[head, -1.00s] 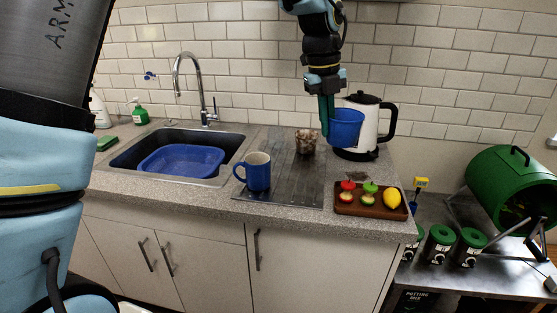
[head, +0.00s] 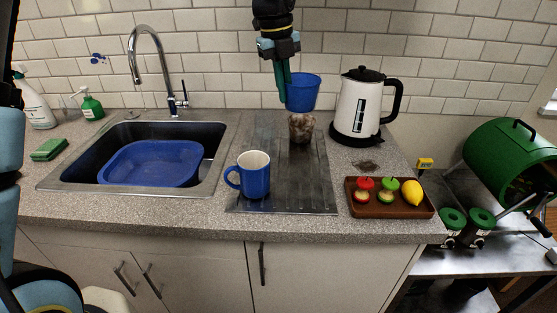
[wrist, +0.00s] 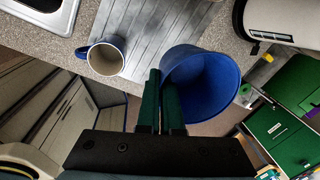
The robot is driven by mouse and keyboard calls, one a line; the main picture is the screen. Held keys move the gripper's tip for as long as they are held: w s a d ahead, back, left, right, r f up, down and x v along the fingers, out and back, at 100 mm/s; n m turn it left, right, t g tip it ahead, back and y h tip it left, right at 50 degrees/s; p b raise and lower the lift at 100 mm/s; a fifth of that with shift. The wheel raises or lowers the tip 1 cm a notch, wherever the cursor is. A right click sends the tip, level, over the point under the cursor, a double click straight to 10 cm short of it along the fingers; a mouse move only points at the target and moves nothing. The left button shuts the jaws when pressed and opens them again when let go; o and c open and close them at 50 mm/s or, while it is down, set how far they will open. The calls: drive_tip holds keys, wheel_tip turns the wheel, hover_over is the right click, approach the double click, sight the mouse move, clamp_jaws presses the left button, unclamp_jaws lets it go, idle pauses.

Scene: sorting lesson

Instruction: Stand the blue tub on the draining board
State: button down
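The blue tub (head: 303,92) is held upright in the air by its wall. In the head view it appears above the back of the draining board (head: 290,190), clear of the board. My gripper (head: 286,100) is at the tub's left side, with its green fingers pointing down and closed on the rim. In the wrist view the tub (wrist: 205,90) opens toward the camera and the gripper fingers (wrist: 162,105) pinch its left edge. The ridged metal draining board also shows in the wrist view (wrist: 150,30), left of the tub.
A blue mug (head: 254,178) stands at the board's front left. A jar of brown contents (head: 301,128) stands at its back. The kettle (head: 358,108) and a fruit tray (head: 388,211) are to the right. A blue basin (head: 150,165) lies in the sink. The board's front right is bare.

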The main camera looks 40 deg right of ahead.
wheel_tip(320, 180, down, 19)
drive_tip(key=b, duration=0.6)
idle(0.3)
drive_tip(key=shift+f, duration=0.1)
drive_tip(key=c, duration=1.1)
unclamp_jaws()
drive_tip(key=r, duration=0.4)
drive_tip(key=a+r+b, duration=0.1)
drive_tip(key=r, duration=0.3)
drive_tip(key=r+b, duration=0.1)
drive_tip(key=r, duration=0.3)
drive_tip(key=shift+w+a, duration=0.2)
drive_tip(key=shift+a, duration=0.1)
